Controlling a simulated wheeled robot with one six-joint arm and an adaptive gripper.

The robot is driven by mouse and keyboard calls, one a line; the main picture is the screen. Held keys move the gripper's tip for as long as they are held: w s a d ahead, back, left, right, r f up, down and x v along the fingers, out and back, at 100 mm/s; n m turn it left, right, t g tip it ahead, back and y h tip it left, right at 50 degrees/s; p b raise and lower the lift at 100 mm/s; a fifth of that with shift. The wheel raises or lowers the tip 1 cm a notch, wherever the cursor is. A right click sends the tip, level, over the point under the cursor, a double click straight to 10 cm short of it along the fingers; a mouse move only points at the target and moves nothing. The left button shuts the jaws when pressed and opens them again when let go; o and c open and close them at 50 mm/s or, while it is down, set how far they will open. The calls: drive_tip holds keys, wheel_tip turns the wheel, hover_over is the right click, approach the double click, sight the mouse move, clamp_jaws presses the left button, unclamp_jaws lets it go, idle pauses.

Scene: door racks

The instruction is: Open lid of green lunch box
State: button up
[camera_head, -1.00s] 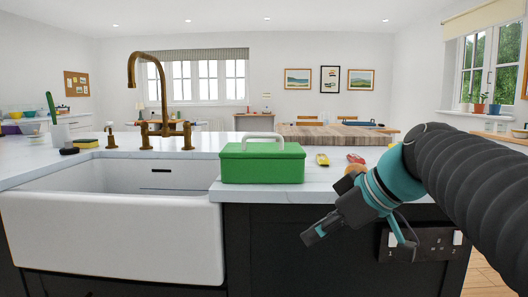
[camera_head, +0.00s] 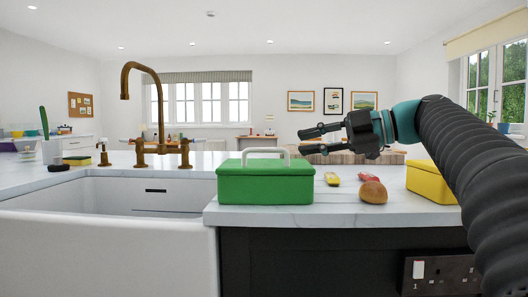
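The green lunch box (camera_head: 266,185) stands upright on the white countertop, just right of the sink. Its green lid (camera_head: 266,166) is shut, with a pale grey handle (camera_head: 266,151) standing up on top. My gripper (camera_head: 304,142) is raised at the right of the box, pointing left. Its two fingers are spread apart with nothing between them. The fingertips show slightly above and right of the handle in the picture; I cannot tell how far apart they are in depth.
A bread roll (camera_head: 373,192), a small yellow item (camera_head: 332,179) and a red item (camera_head: 369,177) lie right of the box. A yellow box (camera_head: 431,182) stands farther right, partly behind my arm. The white sink (camera_head: 110,240) and brass tap (camera_head: 139,110) are left.

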sight(271, 149)
drive_tip(key=x, duration=1)
drive_tip(key=shift+a+p, duration=0.15)
drive_tip(key=shift+p, duration=0.15)
clamp_jaws()
